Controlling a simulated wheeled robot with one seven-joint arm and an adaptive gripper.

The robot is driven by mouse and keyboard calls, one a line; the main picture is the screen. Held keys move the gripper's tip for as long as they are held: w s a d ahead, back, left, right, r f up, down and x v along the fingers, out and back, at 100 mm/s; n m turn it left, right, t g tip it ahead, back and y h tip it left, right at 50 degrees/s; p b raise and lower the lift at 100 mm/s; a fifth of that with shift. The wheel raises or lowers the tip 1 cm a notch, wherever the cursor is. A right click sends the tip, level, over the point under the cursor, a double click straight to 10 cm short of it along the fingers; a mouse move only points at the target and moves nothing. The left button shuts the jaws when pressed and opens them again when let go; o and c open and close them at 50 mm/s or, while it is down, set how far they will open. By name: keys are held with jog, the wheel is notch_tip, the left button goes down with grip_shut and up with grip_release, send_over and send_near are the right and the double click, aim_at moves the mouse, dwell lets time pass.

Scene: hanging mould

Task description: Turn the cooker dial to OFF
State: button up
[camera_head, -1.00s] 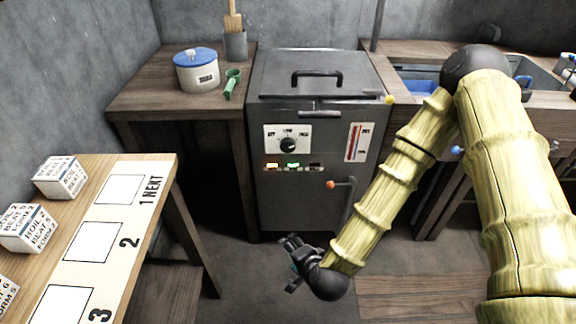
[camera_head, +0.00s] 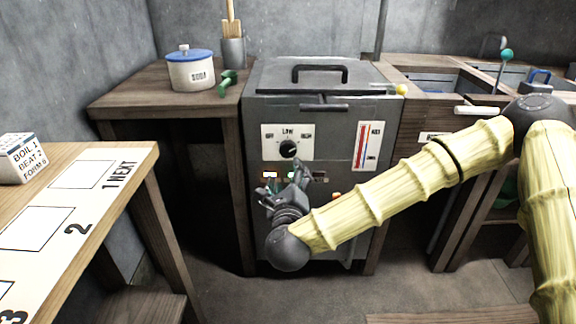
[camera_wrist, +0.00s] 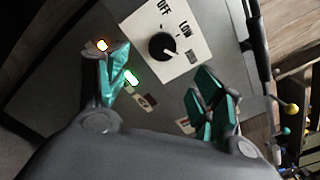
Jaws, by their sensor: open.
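The cooker (camera_head: 345,105) is a grey box with a lid handle on top. Its black round dial (camera_head: 288,150) sits on a white plate marked OFF, LOW and HIGH. In the wrist view the dial (camera_wrist: 163,47) shows beyond the fingertips, and its pale mark seems to face the HIGH side. My gripper (camera_head: 283,183) is in front of the cooker, just below the dial plate. In the wrist view my gripper (camera_wrist: 162,85) has its teal-padded fingers spread apart with nothing between them. The dial is apart from both fingers.
A side table (camera_head: 120,95) with a blue-lidded pot (camera_head: 190,70) stands left. A numbered board (camera_head: 60,220) lies at front left.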

aim_at(288, 152)
jog(key=w+b, duration=0.3)
jog(key=w, duration=0.8)
jog(key=shift+r, duration=0.1)
jog(key=c, duration=1)
